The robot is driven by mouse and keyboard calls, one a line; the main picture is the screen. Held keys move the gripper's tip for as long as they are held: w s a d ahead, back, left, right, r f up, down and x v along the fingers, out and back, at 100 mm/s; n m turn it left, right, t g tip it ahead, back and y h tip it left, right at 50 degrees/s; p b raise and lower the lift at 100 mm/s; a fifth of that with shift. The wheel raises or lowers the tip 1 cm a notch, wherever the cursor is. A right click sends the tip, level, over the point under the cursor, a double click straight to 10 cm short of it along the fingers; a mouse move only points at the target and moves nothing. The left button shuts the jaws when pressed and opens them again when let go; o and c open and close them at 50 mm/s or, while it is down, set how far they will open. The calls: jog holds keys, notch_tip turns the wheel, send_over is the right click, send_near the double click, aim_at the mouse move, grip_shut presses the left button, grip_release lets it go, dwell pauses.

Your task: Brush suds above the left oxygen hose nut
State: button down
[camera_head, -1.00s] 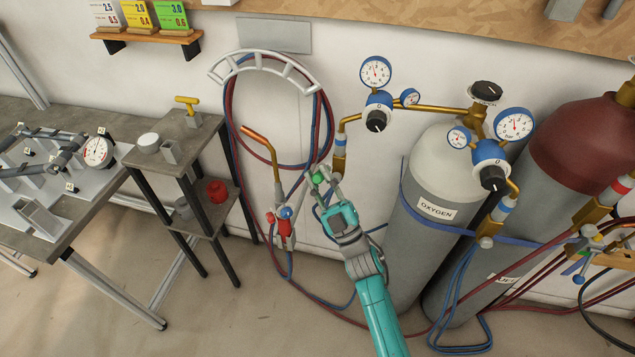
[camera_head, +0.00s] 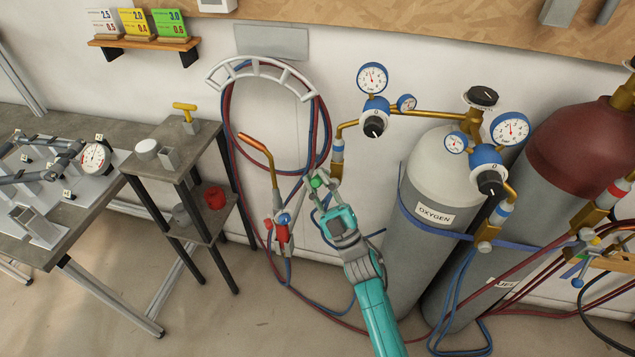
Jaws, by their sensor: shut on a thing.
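My gripper (camera_head: 320,186) is shut on a small green-ended thing (camera_head: 316,182), probably the brush; my fingers hide most of it. The left oxygen hose nut (camera_head: 337,169) is brass and sits below the left blue regulator (camera_head: 375,106), under a blue-and-white banded fitting. My fingertips are just left of and slightly below the nut in the picture. I cannot tell whether the held thing touches it. No suds can be made out on the nut.
The grey oxygen cylinder (camera_head: 418,262) stands right of my arm, with a maroon-topped cylinder (camera_head: 575,145) beyond it. A torch (camera_head: 283,232) and looped hoses (camera_head: 226,130) hang to the left. A small stand (camera_head: 191,140) carries a white pot and a yellow-handled thing.

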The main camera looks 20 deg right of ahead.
jog(key=shift+w+d, duration=0.3)
jog(key=shift+w, duration=0.15)
jog(key=shift+s+d, duration=0.65)
jog(key=shift+d, duration=0.15)
jog(key=shift+s+d, duration=0.6)
jog(key=shift+d, duration=0.2)
jog(key=shift+w+a, duration=0.65)
jog(key=shift+a, duration=0.2)
jog(key=shift+w+a, duration=0.6)
jog(key=shift+a, duration=0.2)
jog(key=s+a, duration=0.3)
jog(key=s, duration=0.2)
jog(key=shift+a, duration=0.25)
